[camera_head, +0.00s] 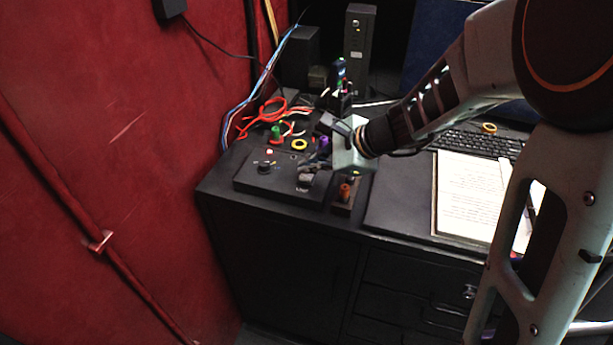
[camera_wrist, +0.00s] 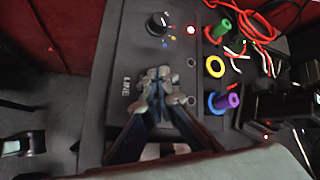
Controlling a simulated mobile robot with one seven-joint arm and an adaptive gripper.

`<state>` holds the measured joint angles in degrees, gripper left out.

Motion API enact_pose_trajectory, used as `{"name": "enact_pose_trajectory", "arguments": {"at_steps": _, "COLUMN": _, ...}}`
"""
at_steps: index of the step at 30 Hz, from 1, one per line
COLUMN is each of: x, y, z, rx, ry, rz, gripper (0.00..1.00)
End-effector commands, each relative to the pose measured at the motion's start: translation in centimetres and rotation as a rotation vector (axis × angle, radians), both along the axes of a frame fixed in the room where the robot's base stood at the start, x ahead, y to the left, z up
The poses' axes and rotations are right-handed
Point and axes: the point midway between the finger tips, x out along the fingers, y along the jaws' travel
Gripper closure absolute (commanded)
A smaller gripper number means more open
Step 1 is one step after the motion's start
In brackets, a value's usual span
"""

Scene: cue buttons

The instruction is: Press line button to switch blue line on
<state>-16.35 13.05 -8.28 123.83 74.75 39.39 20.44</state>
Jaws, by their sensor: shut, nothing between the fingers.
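The dark control panel (camera_head: 262,187) lies on the desk's left corner. In the wrist view, the panel (camera_wrist: 117,50) carries a "LINE" label (camera_wrist: 127,86). My gripper (camera_wrist: 158,76) is shut and empty, with its fingertips over the panel just beside that label. It also shows in the head view (camera_head: 306,180), low over the panel's right front part. Whether the tips touch the panel, I cannot tell. No blue light is clearly visible on the panel.
A black knob (camera_wrist: 158,23) and a red lit round spot (camera_wrist: 191,29) are on the panel. Green (camera_wrist: 220,31), yellow (camera_wrist: 215,66) and purple (camera_wrist: 224,101) pieces stand beside it. Red cables (camera_head: 262,117) lie behind. An open notebook (camera_head: 468,193) lies to the right.

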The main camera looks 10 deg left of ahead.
Motion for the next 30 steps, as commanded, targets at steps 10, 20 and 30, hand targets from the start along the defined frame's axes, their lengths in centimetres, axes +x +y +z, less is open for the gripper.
{"name": "enact_pose_trajectory", "arguments": {"at_steps": 10, "x": 0.00, "y": 0.02, "z": -0.07, "rx": 0.000, "ry": -0.001, "rz": 0.001, "gripper": 1.00}}
{"name": "enact_pose_trajectory", "arguments": {"at_steps": 20, "x": 0.00, "y": 0.02, "z": -0.40, "rx": 0.000, "ry": -0.001, "rz": 0.001, "gripper": 1.00}}
{"name": "enact_pose_trajectory", "arguments": {"at_steps": 30, "x": 0.00, "y": 0.02, "z": -0.77, "rx": 0.000, "ry": -0.001, "rz": 0.001, "gripper": 1.00}}
